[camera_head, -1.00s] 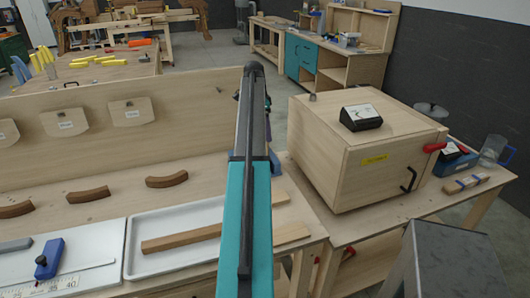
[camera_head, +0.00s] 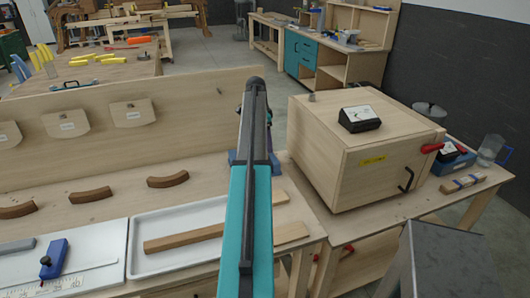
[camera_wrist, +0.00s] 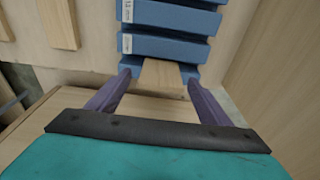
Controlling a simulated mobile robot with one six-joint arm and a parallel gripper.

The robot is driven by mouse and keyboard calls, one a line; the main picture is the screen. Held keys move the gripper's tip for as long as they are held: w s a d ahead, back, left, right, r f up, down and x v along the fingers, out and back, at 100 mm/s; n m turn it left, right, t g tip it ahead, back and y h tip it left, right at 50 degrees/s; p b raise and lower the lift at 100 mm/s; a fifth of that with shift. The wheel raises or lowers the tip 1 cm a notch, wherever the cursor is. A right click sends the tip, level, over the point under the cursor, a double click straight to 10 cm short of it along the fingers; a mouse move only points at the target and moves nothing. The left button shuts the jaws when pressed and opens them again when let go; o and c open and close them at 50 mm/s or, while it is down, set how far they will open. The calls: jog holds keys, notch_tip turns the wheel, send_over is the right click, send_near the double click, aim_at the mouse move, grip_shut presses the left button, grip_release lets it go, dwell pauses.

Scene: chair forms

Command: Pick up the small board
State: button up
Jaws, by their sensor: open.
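In the wrist view, a small pale wooden board (camera_wrist: 160,73) shows its end at the near edge of a blue slotted rack (camera_wrist: 165,46). My gripper (camera_wrist: 160,82) is open, with one purple finger on each side of this board end. The fingertips are close to the rack's near edge; I cannot tell whether they touch board or rack. In the head view, my teal and black arm hides the board and most of the rack; only blue edges (camera_head: 233,158) show beside the arm.
Pale wooden strips (camera_head: 291,233) lie right of a white tray (camera_head: 140,265) holding a brown strip (camera_head: 183,239). Curved brown pieces (camera_head: 168,180) lie on the bench. A large wooden box (camera_head: 330,165) stands close on the right, and an upright panel (camera_head: 190,95) runs behind.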

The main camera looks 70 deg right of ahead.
jog(key=shift+c, duration=0.5)
jog(key=c, duration=1.3)
jog(key=shift+r, duration=0.15)
notch_tip(320, 180, up, 9)
jog(key=b, duration=0.3)
jog(key=shift+r, duration=0.4)
